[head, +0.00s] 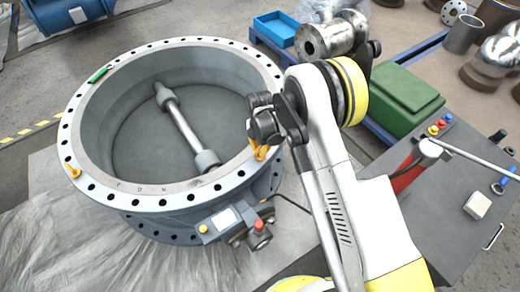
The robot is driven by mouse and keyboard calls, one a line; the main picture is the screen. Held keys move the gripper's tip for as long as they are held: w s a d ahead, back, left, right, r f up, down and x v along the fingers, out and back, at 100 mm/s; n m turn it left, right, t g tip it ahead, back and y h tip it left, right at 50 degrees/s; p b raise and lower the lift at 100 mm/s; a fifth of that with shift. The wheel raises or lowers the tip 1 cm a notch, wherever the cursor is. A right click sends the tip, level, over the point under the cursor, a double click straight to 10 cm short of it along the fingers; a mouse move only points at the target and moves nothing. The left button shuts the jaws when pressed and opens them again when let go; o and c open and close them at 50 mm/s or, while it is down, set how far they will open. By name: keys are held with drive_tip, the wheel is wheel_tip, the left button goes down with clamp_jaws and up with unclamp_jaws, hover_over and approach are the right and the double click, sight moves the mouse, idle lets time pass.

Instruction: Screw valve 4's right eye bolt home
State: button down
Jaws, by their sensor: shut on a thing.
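Valve 4 appears to be the large grey butterfly valve (150,203), lying flat with its round flange and bolt holes facing up. A disc and a shaft show inside its bore. A yellow-orange eye bolt (260,153) stands at the flange's right side, under my gripper (259,143). My gripper reaches in from the right and is shut on this eye bolt, partly covering it. Its thread and seat are hidden, so I cannot tell how deep it sits. Another orange eye bolt (72,169) stands on the flange's left side.
A green object (98,75) lies on the flange's far left. An actuator box with a red knob (258,225) juts from the valve's front. A dark bench (455,190) stands right. A green case (405,98) and blue tray (273,28) are behind.

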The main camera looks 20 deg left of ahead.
drive_tip(key=m, duration=0.4)
drive_tip(key=shift+m, duration=0.3)
drive_tip(key=m, duration=0.4)
drive_tip(key=shift+m, duration=0.3)
drive_tip(key=m, duration=0.4)
drive_tip(key=shift+m, duration=0.3)
drive_tip(key=m, duration=0.8)
drive_tip(key=shift+w, duration=0.1)
drive_tip(key=m, duration=0.4)
drive_tip(key=shift+m, duration=0.3)
drive_tip(key=m, duration=0.4)
drive_tip(key=shift+d, duration=0.1)
drive_tip(key=shift+m, duration=2.1)
